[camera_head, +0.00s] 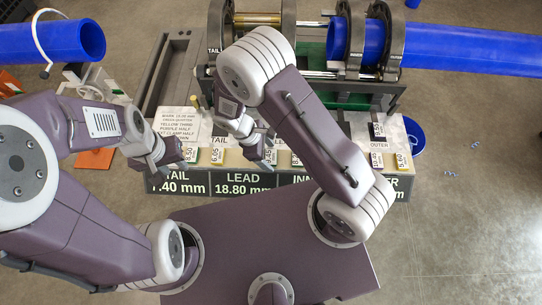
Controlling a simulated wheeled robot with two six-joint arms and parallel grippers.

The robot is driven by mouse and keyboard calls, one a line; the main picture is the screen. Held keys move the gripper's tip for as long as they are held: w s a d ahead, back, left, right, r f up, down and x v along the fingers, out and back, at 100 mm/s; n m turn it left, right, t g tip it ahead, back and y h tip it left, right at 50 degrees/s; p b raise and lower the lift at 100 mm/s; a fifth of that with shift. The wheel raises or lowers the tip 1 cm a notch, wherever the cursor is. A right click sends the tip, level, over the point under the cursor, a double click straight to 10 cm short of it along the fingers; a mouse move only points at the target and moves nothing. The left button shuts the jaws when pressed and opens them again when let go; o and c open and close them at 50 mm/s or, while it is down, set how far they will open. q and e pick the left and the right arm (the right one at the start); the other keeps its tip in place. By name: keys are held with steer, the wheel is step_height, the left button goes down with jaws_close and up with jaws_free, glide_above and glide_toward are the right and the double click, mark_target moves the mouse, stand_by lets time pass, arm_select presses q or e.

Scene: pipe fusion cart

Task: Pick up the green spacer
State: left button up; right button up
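Several small upright tags with printed numbers stand along the front of the cart's shelf, among them one marked 6.05 (217,153) and one marked 8.50 (190,153). Some have greenish or yellowish edges, but at this size I cannot tell which is the green spacer. My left gripper (166,157) hangs at the left end of the shelf, beside the 8.50 tag. My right gripper (259,156) points down over the middle of the shelf, close to another tag. The fingers of both are too small and partly hidden, so their opening is unclear.
Dark label plates such as LEAD (242,185) line the cart's front. Behind the shelf stands a clamp machine with a green frame (350,98) and a blue pipe (465,50). Another blue pipe (45,42) is at left. A blue bucket (412,133) stands right of the cart.

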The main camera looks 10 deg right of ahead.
mark_target(268, 156)
steer(key=c, duration=1.2)
steer(key=shift+o, duration=0.2)
steer(key=shift+r, duration=0.6)
step_height(268, 156, up, 3)
steer(key=shift+w+f, duration=0.1)
steer(key=s+d+r+b, duration=0.1)
steer(key=s+r, duration=0.6)
steer(key=s, duration=0.5)
